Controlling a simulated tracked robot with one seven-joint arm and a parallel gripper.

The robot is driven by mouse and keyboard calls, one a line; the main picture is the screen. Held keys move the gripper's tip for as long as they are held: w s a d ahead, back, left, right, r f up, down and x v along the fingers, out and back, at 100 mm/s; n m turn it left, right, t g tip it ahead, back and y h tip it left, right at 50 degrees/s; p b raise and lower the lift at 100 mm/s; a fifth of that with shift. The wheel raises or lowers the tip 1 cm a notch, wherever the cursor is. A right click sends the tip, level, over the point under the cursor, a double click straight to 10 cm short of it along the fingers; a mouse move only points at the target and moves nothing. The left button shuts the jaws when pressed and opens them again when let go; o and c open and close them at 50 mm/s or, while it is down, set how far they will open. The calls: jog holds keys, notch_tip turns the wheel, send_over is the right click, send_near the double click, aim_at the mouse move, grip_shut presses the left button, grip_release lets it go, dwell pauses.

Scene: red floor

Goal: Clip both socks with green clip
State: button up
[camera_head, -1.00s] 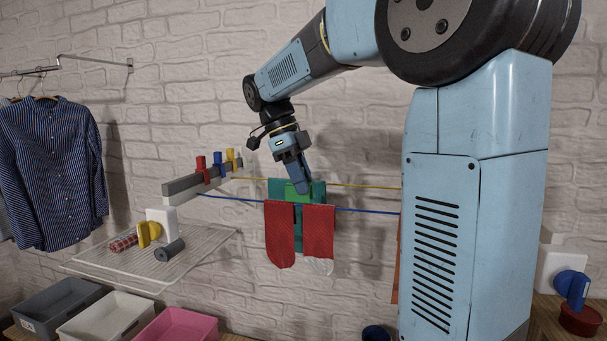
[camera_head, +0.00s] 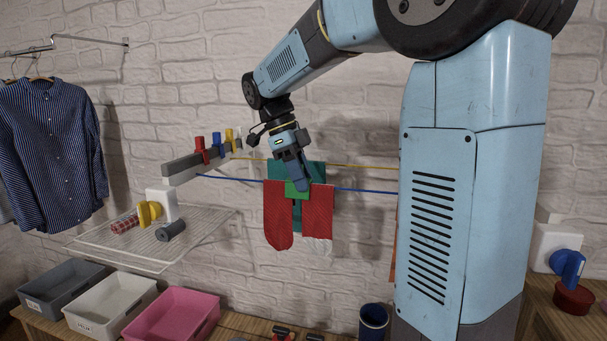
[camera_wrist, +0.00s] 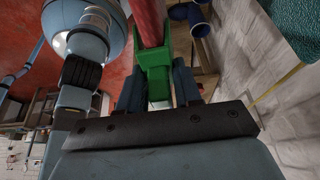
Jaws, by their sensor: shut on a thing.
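Two red socks hang side by side on the blue line in the head view, the left sock (camera_head: 277,222) and the right sock (camera_head: 318,217). The right sock has a pale toe. The green clip (camera_head: 296,190) is at their upper inner edges, and my gripper (camera_head: 300,183) is shut on it from above. In the wrist view, the green clip (camera_wrist: 155,75) is between my fingers, with red cloth (camera_wrist: 148,22) at its jaws. I cannot tell whether its jaws are around both socks; the fingers hide part of it.
A teal cloth (camera_head: 313,171) hangs behind the socks near the yellow line. Red, blue and yellow clips sit on a grey bar (camera_head: 181,167) at left. A wire rack (camera_head: 110,239) and grey, white and pink bins (camera_head: 172,318) are lower left. A dark blue cup (camera_head: 373,322) stands below.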

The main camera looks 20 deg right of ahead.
jog(key=o, duration=1.1)
jog(key=v, duration=1.3)
jog(key=s+d+f+n+t+y, duration=0.1)
jog(key=s+f+n+t, duration=0.3)
jog(key=s+f+n, duration=0.5)
jog(key=s+d+f+n+t+y, duration=0.2)
jog(key=s+f+n+t, duration=0.2)
jog(key=s+f+n, duration=0.5)
jog(key=shift+s+d+n+y, duration=0.35)
jog(key=shift+s+n, duration=1.55)
jog(key=shift+n, duration=1.7)
